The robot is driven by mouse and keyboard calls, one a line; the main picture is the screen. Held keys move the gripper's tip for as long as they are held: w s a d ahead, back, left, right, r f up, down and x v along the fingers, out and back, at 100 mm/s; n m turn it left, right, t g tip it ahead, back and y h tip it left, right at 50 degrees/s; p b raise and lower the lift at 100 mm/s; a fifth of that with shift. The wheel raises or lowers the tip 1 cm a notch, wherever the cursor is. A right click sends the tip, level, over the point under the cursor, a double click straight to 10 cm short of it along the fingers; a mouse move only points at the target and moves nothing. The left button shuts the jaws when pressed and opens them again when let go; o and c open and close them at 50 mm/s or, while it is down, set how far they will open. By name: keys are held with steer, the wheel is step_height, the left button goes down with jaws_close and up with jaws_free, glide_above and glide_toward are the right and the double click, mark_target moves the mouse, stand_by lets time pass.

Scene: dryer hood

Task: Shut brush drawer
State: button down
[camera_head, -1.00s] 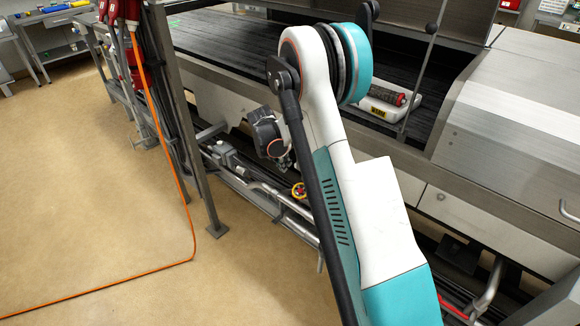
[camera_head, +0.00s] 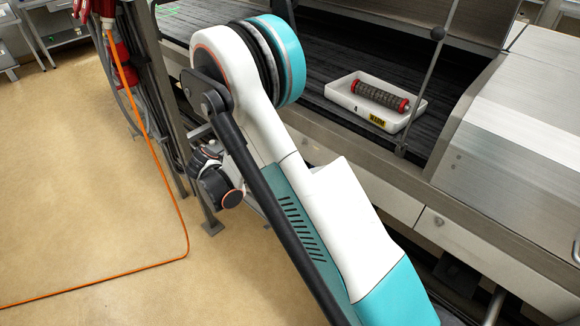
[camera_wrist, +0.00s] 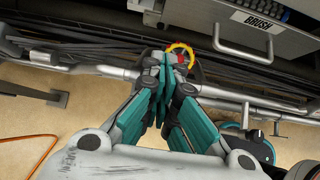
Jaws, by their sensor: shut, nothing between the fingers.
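The brush drawer shows at the upper right of the wrist view, with a grey front, a "BRUSH" label (camera_wrist: 258,22) and a metal bar handle (camera_wrist: 243,47). Dark ribbed contents (camera_wrist: 268,7) show above the front's top edge, so the drawer appears to stand open; how far is cut off by the frame. In the head view I cannot make this drawer out; my arm covers much of that area. My gripper (camera_wrist: 165,60) is shut and empty, its teal fingers together, left of the handle and apart from it in the picture.
A yellow-red valve wheel (camera_wrist: 180,50) and pipes (camera_wrist: 90,70) lie beyond my fingertips. A white tray (camera_head: 345,100) with a roller (camera_head: 380,97) stands on the dark belt. A steel post (camera_head: 160,110) and an orange cable (camera_head: 165,190) are left. Floor at left is free.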

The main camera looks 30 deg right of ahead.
steer(key=d+r+b+x, duration=0.2)
steer(key=b+x, duration=0.3)
steer(key=x, duration=0.7)
steer(key=shift+w+d+f, duration=0.15)
steer(key=shift+w+d, duration=0.1)
steer(key=shift+w, duration=0.2)
steer(key=d, duration=0.1)
steer(key=w+d, duration=0.1)
steer(key=d, duration=0.2)
steer(key=shift+w+d, duration=0.25)
steer(key=shift+w, duration=0.05)
